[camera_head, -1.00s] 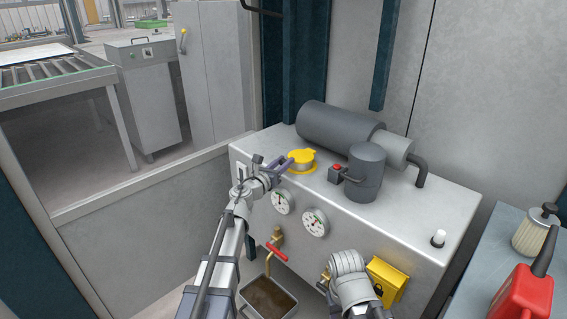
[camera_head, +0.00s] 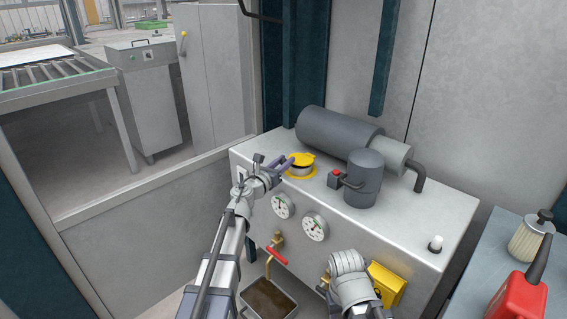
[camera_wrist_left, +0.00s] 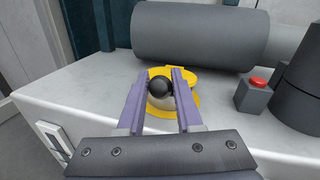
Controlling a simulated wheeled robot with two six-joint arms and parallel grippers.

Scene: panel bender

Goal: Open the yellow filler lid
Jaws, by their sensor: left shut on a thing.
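The yellow filler lid (camera_head: 302,159) sits on its short grey filler neck on top of the grey tank. It looks slightly tilted up, with a dark gap under it. My left gripper (camera_head: 286,163) reaches it from the left. In the left wrist view the purple fingers (camera_wrist_left: 159,86) are shut on a black ball knob (camera_wrist_left: 160,87) at the near side of the lid (camera_wrist_left: 182,76). The yellow ring (camera_wrist_left: 186,111) around the neck shows below. The fingers hide part of the neck. My right arm's wrist is at the lower middle of the head view; its fingers are hidden.
A dark grey cylinder (camera_head: 338,132) lies close behind the lid. A red button box (camera_head: 335,179) and an upright dark cylinder (camera_head: 364,178) stand to its right. Gauges (camera_head: 314,227) and a red-handled tap (camera_head: 276,254) are on the tank's front. A red can (camera_head: 518,303) stands at right.

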